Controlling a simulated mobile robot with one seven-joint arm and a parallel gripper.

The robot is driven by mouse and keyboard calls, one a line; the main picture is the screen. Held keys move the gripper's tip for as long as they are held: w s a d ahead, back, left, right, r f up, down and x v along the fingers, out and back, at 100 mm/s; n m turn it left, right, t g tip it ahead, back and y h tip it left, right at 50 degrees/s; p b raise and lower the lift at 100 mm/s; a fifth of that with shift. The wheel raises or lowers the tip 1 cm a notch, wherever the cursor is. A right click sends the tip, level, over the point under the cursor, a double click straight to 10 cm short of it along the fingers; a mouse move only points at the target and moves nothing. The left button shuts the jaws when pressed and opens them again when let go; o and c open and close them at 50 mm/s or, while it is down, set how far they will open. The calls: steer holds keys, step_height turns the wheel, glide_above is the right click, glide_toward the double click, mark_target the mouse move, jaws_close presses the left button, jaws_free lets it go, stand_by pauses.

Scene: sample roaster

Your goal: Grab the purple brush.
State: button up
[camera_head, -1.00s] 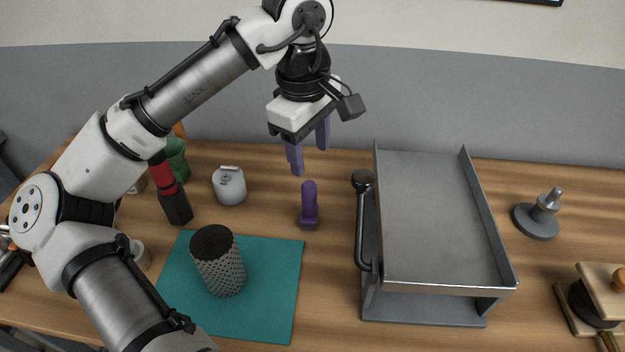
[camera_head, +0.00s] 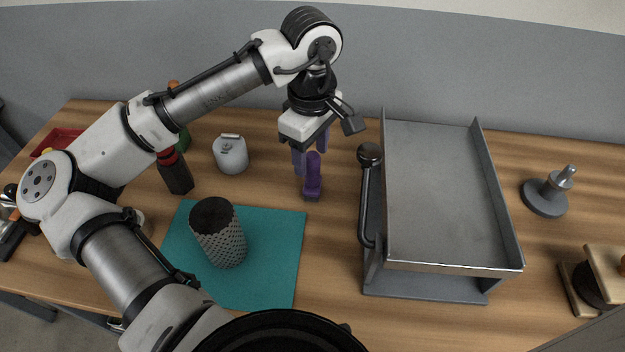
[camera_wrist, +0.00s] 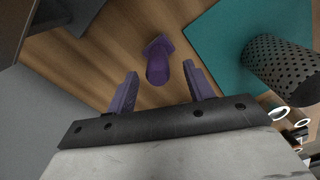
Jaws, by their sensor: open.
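The purple brush (camera_head: 313,178) stands upright on the wooden table, between the teal mat and the grey metal tray. In the wrist view the brush (camera_wrist: 157,66) shows its rounded handle top, with its wider base behind. My gripper (camera_head: 311,158) is open and points down just above and behind the brush in the head view. In the wrist view my gripper's two purple fingers (camera_wrist: 162,82) are apart, with the brush handle in line with the gap between them. I cannot tell whether the handle top is between the fingertips; nothing is gripped.
The grey tray (camera_head: 440,200) with a black-knobbed lever (camera_head: 368,200) stands close on the right. A perforated cylinder (camera_head: 218,232) stands on the teal mat (camera_head: 270,265) at left. A grey canister (camera_head: 230,154) and a red-black bottle (camera_head: 174,172) stand farther left.

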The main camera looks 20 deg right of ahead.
mark_target(312, 166)
step_height(312, 166, down, 4)
steer(key=shift+w+d+f, duration=0.1)
steer(key=shift+f, duration=0.1)
steer(key=shift+c, duration=0.4)
jaws_close()
steer(key=shift+r, duration=0.15)
